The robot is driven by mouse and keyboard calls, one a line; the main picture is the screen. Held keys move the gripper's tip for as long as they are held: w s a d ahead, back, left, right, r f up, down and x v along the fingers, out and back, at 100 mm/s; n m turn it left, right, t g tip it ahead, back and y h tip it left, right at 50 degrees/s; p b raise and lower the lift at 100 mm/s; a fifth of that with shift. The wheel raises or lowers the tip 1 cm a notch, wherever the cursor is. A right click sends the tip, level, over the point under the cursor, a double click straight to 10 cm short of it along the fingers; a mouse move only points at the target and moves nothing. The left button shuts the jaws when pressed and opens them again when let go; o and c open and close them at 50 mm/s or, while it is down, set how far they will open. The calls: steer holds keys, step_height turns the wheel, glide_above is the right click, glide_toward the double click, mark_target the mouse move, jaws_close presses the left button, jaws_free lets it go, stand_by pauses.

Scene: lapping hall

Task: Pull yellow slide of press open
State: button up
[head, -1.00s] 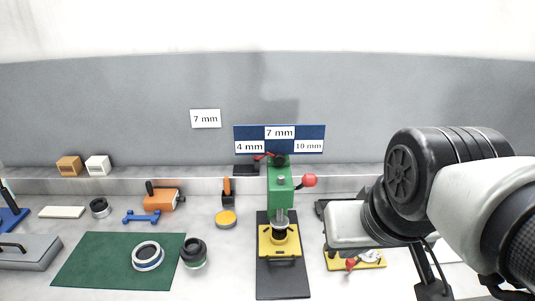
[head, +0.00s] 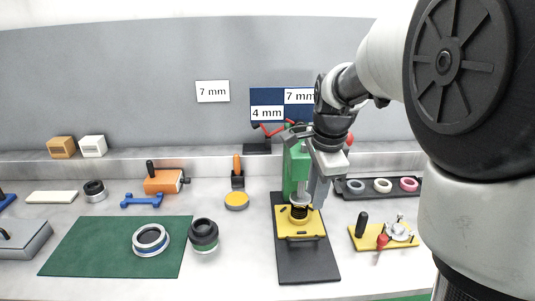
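The green press (head: 294,172) stands on a black base plate (head: 308,265) right of the middle. Its yellow slide (head: 291,228) sits low on the press, with a dark handle (head: 305,239) across its front. A dark round part (head: 299,212) rests on the slide under the silver ram. My gripper (head: 319,192) reaches down from the right beside the press column, above and behind the slide's right side. It appears apart from the slide's handle. The gripper and wrist partly cover the press head, and the finger gap is not clear.
A yellow fixture plate (head: 359,242) with a red-handled clamp lies right of the press. A dark tray (head: 417,191) of rings is behind it.

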mark_target(304, 239)
steer(key=shift+m, duration=0.5)
steer(key=w+f+b, duration=0.1)
steer(key=f, duration=0.5)
steer(key=w+f+b, duration=0.1)
steer(key=w+f, duration=0.1)
steer(key=f, duration=0.4)
steer(key=w+f+b, duration=0.1)
steer(key=f+b, duration=0.1)
steer(key=f, duration=0.5)
steer(key=shift+w+a, duration=0.1)
steer(key=shift+w, duration=0.15)
jaws_close()
